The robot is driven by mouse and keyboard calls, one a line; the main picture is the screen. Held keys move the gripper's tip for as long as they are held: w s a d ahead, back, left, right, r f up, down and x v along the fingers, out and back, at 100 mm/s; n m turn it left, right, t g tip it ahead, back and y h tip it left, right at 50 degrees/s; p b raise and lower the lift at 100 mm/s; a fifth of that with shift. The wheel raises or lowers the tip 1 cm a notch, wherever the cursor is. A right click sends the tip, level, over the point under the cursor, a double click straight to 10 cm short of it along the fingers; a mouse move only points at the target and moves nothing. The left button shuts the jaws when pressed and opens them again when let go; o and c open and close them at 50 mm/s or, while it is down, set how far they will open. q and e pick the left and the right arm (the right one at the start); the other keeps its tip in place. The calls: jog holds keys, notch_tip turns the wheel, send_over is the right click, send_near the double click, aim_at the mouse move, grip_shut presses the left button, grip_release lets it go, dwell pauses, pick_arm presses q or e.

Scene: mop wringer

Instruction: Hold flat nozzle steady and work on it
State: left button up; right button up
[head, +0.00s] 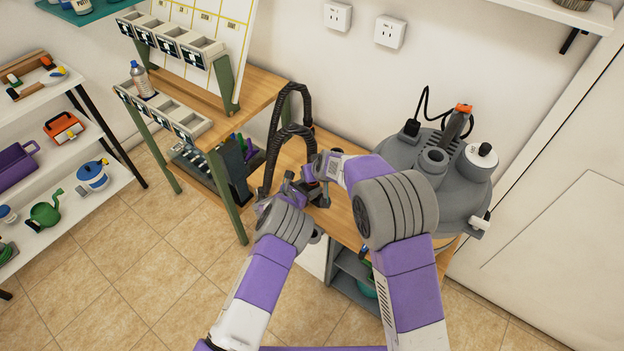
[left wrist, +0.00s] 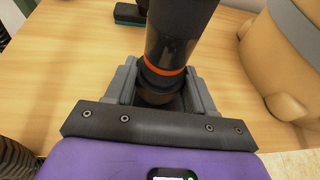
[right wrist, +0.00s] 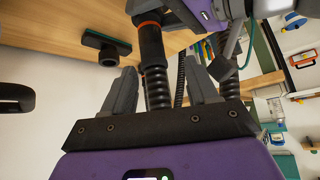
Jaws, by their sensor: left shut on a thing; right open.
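A black tube with an orange ring (left wrist: 168,60) stands between the fingers of my left gripper (left wrist: 162,88), which is shut on it. In the right wrist view the tube (right wrist: 151,45) runs into a corrugated black hose (right wrist: 158,90). My right gripper (right wrist: 160,85) is open, with the hose between its spread fingers; I cannot tell contact. A flat dark nozzle with a green edge (right wrist: 105,45) lies apart on the wooden top; it also shows at the top of the left wrist view (left wrist: 128,14). In the head view the grippers are close together and partly hidden.
A grey vacuum canister (head: 440,170) stands at the right of the wooden bench (head: 345,222). The hose loops up (head: 290,100) behind my grippers. A rack with white bins (head: 190,50) is at the left, with a loaded shelf (head: 70,140) further left.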

jog(key=shift+g+h, duration=0.3)
jog(key=shift+g, duration=0.4)
jog(key=shift+d+x, duration=0.2)
jog(key=shift+x, duration=1.4)
jog(key=shift+d+x, duration=0.2)
jog(key=shift+x, duration=1.4)
jog(key=shift+d+x, duration=0.2)
jog(key=shift+x, duration=1.4)
jog(key=shift+w+f, duration=0.1)
jog(key=c, duration=0.7)
jog(key=shift+c, duration=0.5)
jog(key=shift+r, duration=0.25)
jog(key=shift+r, duration=2.8)
